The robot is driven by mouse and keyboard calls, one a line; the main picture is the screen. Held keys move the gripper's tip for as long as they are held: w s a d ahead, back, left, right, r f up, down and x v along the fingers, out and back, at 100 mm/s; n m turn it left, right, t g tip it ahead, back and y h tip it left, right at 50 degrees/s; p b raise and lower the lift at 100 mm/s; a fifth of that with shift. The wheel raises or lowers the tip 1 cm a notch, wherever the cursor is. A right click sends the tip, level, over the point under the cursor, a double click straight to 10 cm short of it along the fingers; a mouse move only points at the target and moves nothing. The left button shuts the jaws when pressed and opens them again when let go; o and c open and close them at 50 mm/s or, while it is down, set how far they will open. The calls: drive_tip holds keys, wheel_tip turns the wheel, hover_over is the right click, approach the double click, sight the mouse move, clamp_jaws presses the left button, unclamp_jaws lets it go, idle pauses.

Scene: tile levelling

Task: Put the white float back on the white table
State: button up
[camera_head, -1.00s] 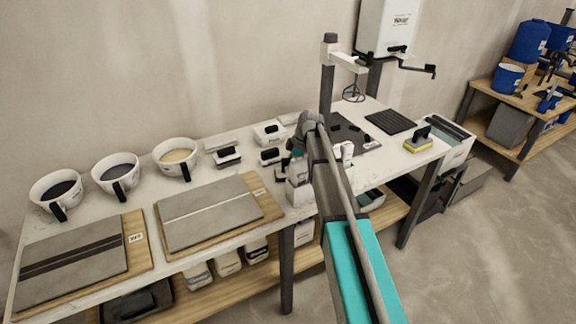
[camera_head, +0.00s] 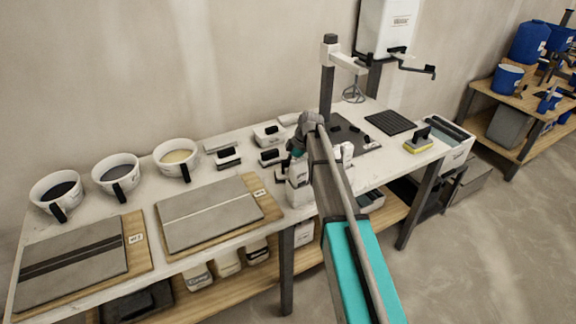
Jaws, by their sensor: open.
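The white table (camera_head: 215,217) runs along the wall. Several pale floats or blocks with black handles stand on it: one (camera_head: 228,157) left of my arm, another (camera_head: 269,133) further back, and a third (camera_head: 270,156) just left of my wrist. I cannot tell which of these is the white float. My gripper (camera_head: 284,177) is small in the picture, low over the table's front part beside the right tile board. It is open, and I see nothing held in it. My wrist and forearm hide part of the table behind it.
Three white buckets (camera_head: 117,172) stand at the back left. Two boards with grey tiles (camera_head: 210,213) lie in front. A yellow-based sponge float (camera_head: 417,146) and a black ribbed mat (camera_head: 390,122) lie to the right. A dark post (camera_head: 327,85) rises behind my arm.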

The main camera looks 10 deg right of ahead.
drive_tip(key=p+v, duration=1)
drive_tip(key=v, duration=0.2)
drive_tip(key=shift+p, duration=0.4)
drive_tip(key=shift+w, duration=0.1)
idle(1.3)
idle(0.4)
